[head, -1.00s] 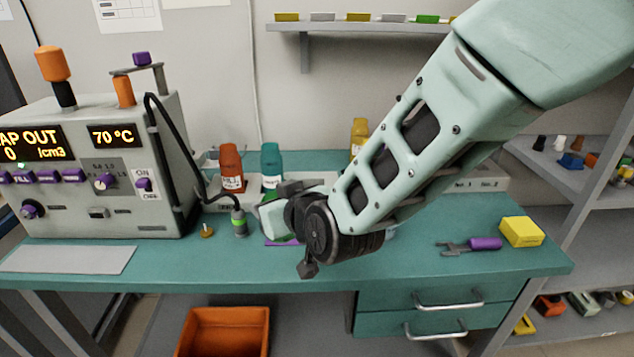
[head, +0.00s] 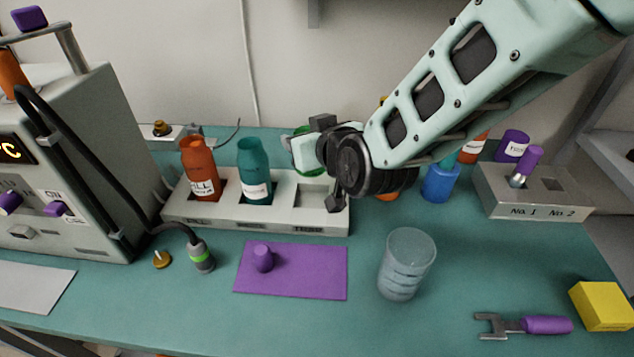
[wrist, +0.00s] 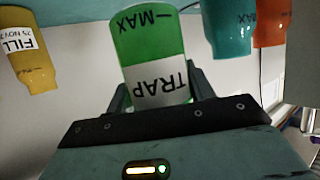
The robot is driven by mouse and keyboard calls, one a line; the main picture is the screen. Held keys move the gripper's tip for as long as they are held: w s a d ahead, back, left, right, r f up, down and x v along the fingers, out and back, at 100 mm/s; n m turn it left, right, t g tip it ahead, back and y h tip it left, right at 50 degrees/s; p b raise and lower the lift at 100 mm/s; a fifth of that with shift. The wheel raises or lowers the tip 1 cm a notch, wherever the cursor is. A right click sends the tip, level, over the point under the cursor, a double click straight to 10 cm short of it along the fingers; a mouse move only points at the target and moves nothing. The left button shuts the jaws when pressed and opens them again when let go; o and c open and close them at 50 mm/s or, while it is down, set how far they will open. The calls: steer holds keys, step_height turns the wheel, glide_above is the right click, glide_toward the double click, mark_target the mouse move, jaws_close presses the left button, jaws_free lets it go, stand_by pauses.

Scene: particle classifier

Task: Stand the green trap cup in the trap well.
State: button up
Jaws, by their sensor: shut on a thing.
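The green trap cup fills the middle of the wrist view (wrist: 152,35), its TRAP label inverted there, like the bottles' labels. My gripper (wrist: 155,95) is shut on it, one finger on each side. In the head view my gripper (head: 318,150) hides most of the cup; only slivers of green (head: 302,130) show. The trap well (head: 312,196) is the empty square opening at the right end of the pale rack. The cup and gripper appear over or just behind this well. The exact gap between cup and well cannot be told.
A red-orange bottle (head: 200,170) and a teal bottle (head: 253,172) stand in the rack's other wells, left of the trap well. A purple mat (head: 318,270) with a purple stopper (head: 262,258) lies in front. A clear beaker (head: 405,265) stands to the right.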

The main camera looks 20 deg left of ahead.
step_height(320, 180, down, 9)
steer(key=shift+f, duration=0.2)
stand_by(0.3)
steer(key=shift+f, duration=0.1)
steer(key=o, duration=1)
steer(key=v, duration=1.2)
steer(key=shift+b, duration=0.35)
